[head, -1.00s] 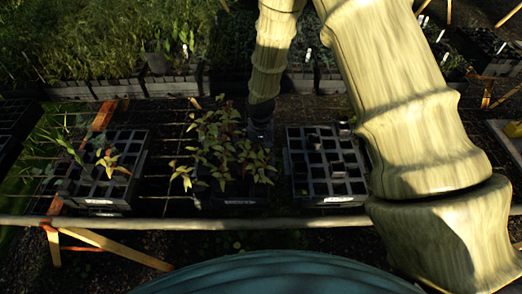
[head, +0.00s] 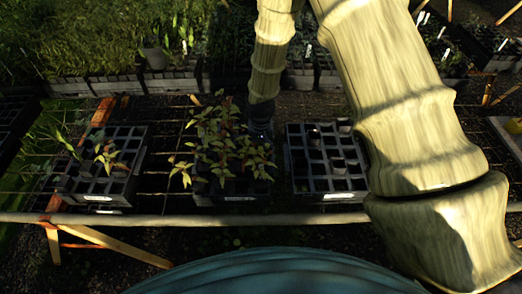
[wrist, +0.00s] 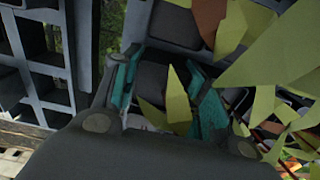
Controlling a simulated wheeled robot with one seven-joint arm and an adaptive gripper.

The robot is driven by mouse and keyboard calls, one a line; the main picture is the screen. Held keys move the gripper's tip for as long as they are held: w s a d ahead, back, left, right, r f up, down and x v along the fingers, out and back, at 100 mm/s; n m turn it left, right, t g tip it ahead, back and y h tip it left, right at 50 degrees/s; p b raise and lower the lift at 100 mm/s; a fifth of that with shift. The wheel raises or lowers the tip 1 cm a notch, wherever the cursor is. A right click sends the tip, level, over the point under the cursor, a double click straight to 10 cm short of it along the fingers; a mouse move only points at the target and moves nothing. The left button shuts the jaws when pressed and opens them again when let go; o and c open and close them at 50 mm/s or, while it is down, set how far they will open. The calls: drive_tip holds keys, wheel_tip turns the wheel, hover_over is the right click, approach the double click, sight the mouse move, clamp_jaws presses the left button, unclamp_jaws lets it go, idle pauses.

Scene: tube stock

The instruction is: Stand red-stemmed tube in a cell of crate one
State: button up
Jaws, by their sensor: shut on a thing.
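My gripper (head: 260,128) is at the right rear of the middle crate (head: 238,197), among its leafy tubes. In the wrist view my gripper (wrist: 163,78) has its teal pads closed on a dark square tube (wrist: 150,80) with yellow-green leaves. The stem colour and the tube's lower part are hidden, so I cannot tell if it has left its cell. The left crate (head: 98,197) has mostly empty cells and a few leafy tubes. The right crate (head: 335,196) has many empty cells and a few dark tubes. The crate labels are too small to read.
The crates stand on a wire-mesh bench with a pale front rail (head: 200,218). Leaves crowd the right of the wrist view, close to my gripper. A grey crate with empty cells (wrist: 52,88) is at its left. Planted trays line the back.

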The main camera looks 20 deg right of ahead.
drive_tip(key=shift+f, duration=0.25)
drive_tip(key=o, duration=1.2)
drive_tip(key=shift+a, duration=0.1)
drive_tip(key=shift+r, duration=0.1)
drive_tip(key=r, duration=1.1)
drive_tip(key=shift+d+r, duration=0.2)
drive_tip(key=shift+r, duration=0.2)
